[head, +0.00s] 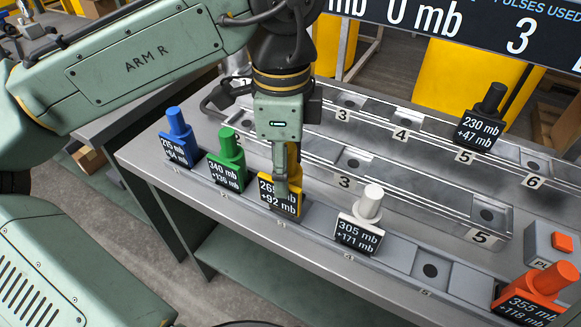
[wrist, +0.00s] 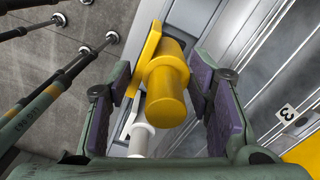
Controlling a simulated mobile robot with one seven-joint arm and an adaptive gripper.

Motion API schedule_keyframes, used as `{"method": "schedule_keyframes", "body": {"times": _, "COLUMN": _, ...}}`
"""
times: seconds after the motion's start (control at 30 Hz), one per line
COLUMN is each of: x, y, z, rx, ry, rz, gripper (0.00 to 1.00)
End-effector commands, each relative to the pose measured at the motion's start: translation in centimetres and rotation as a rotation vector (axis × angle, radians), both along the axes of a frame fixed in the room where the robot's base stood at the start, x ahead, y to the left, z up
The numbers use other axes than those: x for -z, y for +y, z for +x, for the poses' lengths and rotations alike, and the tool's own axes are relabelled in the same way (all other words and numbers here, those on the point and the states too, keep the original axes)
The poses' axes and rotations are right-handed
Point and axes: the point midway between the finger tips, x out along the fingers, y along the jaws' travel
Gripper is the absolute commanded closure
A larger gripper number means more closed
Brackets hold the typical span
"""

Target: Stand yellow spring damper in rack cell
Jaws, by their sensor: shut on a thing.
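The yellow spring damper (head: 293,170) is at the front row, between the green and white dampers. Its dark label reads +92 mb, with the upper line partly covered by my gripper. My gripper (head: 281,188) points down and is shut on it. In the wrist view the damper's yellow stem (wrist: 167,85) stands between the two purple-padded fingers. Whether its base rests in the front strip or is just clear of it, I cannot tell. The middle rack (head: 400,188) has holed cells, with numbers 3 and 5 readable. The back rack (head: 375,112) shows numbers 3 to 6.
Blue (head: 177,135), green (head: 228,158), white (head: 361,220) and orange-red (head: 535,295) dampers stand along the front strip. A black damper (head: 483,118) stands in the back rack near number 5. A button box (head: 552,250) with a red button is at right. A display (head: 460,25) reads 0 mb and 3.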

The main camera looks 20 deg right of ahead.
Motion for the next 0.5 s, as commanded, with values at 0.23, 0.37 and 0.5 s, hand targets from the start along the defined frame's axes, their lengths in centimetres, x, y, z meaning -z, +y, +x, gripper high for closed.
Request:
{"method": "schedule_keyframes", "body": {"times": 0.23, "x": 0.6, "y": -1.5, "z": 1.2, "rx": -0.001, "ry": 0.0, "rz": 0.001, "gripper": 1.0}}
{"method": "schedule_keyframes", "body": {"times": 0.37, "x": 2.4, "y": -1.4, "z": 1.2, "rx": -0.001, "ry": -0.002, "rz": 0.004, "gripper": 1.0}}
{"method": "schedule_keyframes", "body": {"times": 0.5, "x": 3.6, "y": -1.5, "z": 1.2, "rx": -0.001, "ry": -0.002, "rz": 0.001, "gripper": 1.0}}
